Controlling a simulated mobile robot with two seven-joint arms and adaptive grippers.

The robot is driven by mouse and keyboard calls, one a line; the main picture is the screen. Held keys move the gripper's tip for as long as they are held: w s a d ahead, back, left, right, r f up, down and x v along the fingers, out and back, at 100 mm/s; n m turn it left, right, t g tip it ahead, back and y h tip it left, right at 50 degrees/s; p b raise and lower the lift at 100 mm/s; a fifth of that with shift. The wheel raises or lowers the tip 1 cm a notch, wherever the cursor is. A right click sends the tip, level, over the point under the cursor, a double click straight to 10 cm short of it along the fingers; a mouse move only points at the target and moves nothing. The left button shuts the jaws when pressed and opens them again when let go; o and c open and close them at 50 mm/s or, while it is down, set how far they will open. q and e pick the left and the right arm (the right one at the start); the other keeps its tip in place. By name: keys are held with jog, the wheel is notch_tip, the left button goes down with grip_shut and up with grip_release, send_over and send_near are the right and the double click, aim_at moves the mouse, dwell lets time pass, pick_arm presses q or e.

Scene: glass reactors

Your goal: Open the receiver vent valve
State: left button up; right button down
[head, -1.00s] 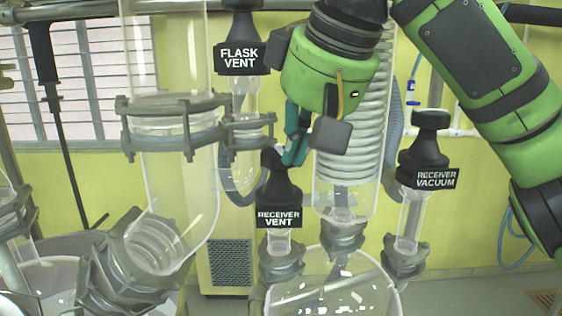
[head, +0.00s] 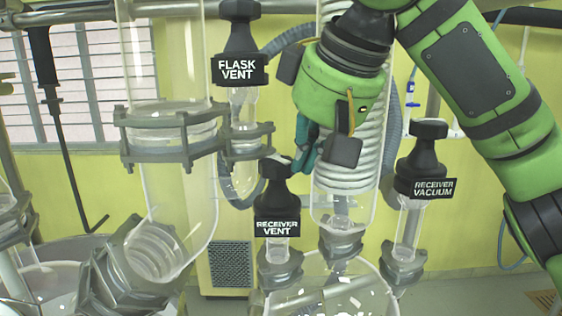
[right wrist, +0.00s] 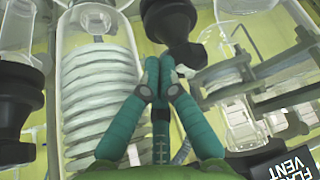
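The receiver vent valve (head: 278,198) is a black knob with a white "RECEIVER VENT" label, standing upright on a clamped glass neck at the front middle. My right gripper (head: 302,160) has teal fingers and hangs just right of the knob's top; I cannot tell in the head view whether they touch. In the right wrist view the right gripper's fingertips (right wrist: 154,72) are together with nothing seen between them. A black knob (right wrist: 172,28), seemingly the receiver vent, lies just beyond them. Whether the valve is turned cannot be told. My left gripper is not in view.
The flask vent valve (head: 239,55) stands behind on the left, and the receiver vacuum valve (head: 424,165) on the right. A glass coil condenser (head: 345,185) is close behind my right gripper. A large glass vessel (head: 160,190) stands at left. The receiver (head: 335,290) is below.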

jog(key=shift+d+r, duration=0.1)
jog(key=shift+d, duration=0.05)
jog(key=shift+r, duration=2.95)
jog(key=shift+d, duration=0.1)
